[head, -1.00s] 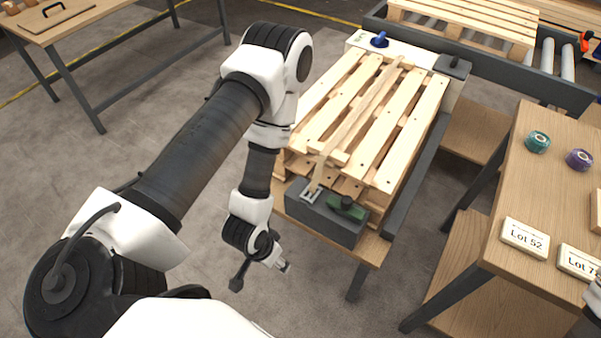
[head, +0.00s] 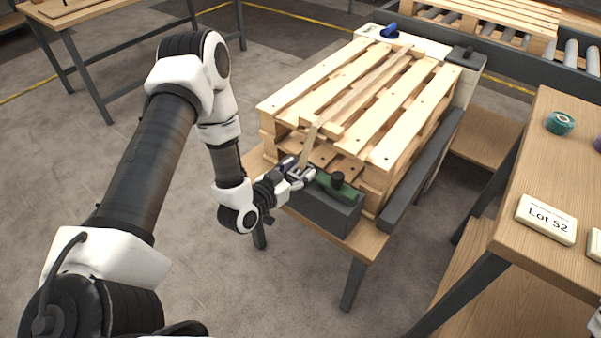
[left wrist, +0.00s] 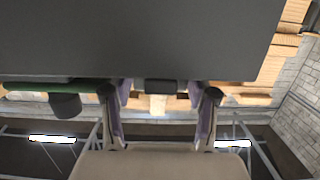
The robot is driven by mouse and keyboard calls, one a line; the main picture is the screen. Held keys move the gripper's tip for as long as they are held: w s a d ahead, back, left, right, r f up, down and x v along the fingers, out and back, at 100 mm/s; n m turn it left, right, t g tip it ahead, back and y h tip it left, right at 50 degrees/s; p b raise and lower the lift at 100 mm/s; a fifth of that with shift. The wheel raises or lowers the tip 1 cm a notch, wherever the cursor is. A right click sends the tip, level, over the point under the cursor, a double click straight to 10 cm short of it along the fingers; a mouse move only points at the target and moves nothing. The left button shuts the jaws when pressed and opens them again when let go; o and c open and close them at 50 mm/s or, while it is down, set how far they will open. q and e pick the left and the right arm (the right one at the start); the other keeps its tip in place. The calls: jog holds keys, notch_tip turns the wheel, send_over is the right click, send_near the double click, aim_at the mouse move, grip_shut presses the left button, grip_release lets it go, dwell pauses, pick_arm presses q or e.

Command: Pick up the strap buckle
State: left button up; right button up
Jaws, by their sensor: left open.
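The strap buckle (left wrist: 160,87) shows in the left wrist view as a small dark piece between my two fingers, at the edge of the grey block. In the head view my fingers mostly cover it. The pale strap (head: 307,150) runs down the pallet stack's near end to it. My left gripper (head: 301,176) is open at the buckle, with its fingers on either side (left wrist: 160,100). I cannot tell whether they touch it. My right gripper is not in view.
The grey block (head: 330,209) carries a green lever (head: 326,184) with a black knob, close beside my left gripper. The wooden pallet stack (head: 350,100) stands just behind. A table with a Lot 52 plate (head: 546,219) is at right.

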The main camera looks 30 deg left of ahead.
pick_arm(q)
jog(key=c, duration=0.9)
jog(key=shift+c, duration=0.2)
